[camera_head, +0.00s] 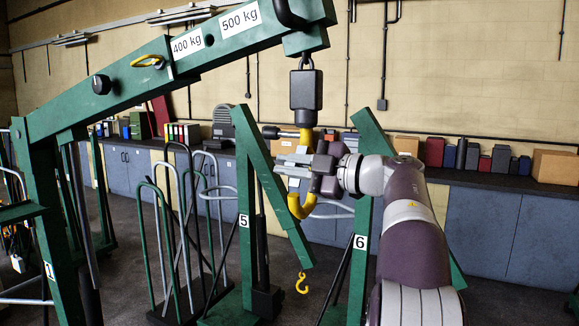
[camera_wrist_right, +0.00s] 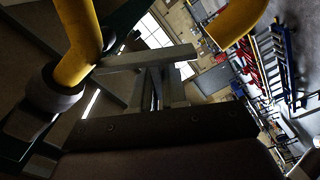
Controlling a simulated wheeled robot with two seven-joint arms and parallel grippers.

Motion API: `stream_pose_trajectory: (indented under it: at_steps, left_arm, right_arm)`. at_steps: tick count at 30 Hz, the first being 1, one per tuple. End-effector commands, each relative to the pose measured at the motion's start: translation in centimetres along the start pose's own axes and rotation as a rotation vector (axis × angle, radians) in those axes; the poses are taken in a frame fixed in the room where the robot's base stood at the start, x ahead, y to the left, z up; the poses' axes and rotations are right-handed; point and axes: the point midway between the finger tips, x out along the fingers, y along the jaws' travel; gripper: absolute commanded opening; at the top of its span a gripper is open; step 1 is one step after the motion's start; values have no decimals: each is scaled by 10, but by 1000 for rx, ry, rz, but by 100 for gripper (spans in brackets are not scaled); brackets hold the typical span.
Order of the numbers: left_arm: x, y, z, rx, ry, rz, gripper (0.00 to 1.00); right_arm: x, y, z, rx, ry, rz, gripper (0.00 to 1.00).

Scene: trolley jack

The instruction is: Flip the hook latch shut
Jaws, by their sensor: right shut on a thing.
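The large yellow hook (camera_head: 300,208) hangs from a dark block (camera_head: 306,92) on a chain under the green boom (camera_head: 168,58). In the wrist view its thick yellow shank (camera_wrist_right: 82,35) is at the upper left and its other yellow end (camera_wrist_right: 238,25) at the upper right. A grey bar, which looks like the hook latch (camera_wrist_right: 135,61), runs from the shank toward that end. My right gripper (camera_head: 292,166) is at the hook's opening, its fingers shut on the latch. The gripper hides part of the hook in the head view. My left gripper is not in view.
Green crane posts marked 5 (camera_head: 243,220) and 6 (camera_head: 360,242) stand below and around the hook. A small yellow hook (camera_head: 302,283) hangs lower down. A blue-grey cabinet row (camera_head: 490,232) with boxes on top lines the back wall.

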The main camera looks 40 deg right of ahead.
Motion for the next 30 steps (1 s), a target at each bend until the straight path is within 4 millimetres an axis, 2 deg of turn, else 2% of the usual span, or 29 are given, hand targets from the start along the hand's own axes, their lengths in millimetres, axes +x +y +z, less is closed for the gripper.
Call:
stream_pose_trajectory:
  at_steps: [1, 2, 10, 13, 24, 30]
  left_arm:
    - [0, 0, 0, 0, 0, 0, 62]
    - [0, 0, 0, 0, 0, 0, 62]
    - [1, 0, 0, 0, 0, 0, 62]
    - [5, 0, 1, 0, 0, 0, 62]
    - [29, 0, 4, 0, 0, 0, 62]
    - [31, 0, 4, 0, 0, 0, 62]
  right_arm:
    - [0, -1, 1, 2, -1, -3, 0]
    - [0, -1, 1, 2, -1, -3, 19]
    - [-1, -1, 1, 2, -1, -1, 19]
    - [-10, -2, 2, 2, -2, 0, 19]
    - [-104, -3, 3, 1, -5, 1, 19]
    - [-127, -1, 1, 1, -2, -1, 19]
